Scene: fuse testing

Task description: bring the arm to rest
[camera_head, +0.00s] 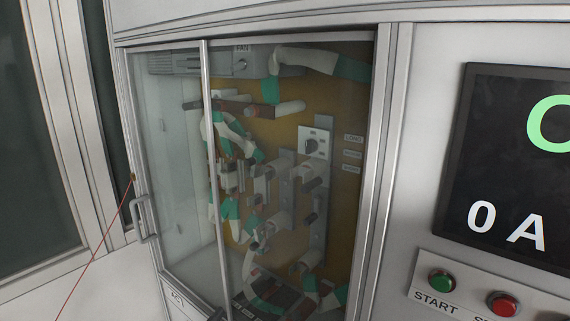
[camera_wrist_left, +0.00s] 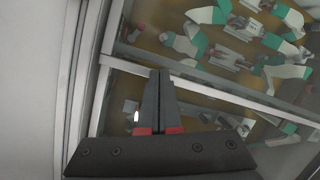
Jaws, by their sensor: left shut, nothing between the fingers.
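My left gripper (camera_wrist_left: 158,76) shows in the left wrist view with its two dark fingers together, shut and empty. It is in front of the glass front of the test cabinet, close to a metal frame bar. My right gripper is in neither view.
The glass-fronted cabinet (camera_head: 376,185) holds fuse holders and white-green cables; its handle (camera_head: 141,219) is at the left. A display (camera_head: 470,150) reading "0 A" is at right, above a green START button (camera_head: 441,281) and a red button (camera_head: 503,304).

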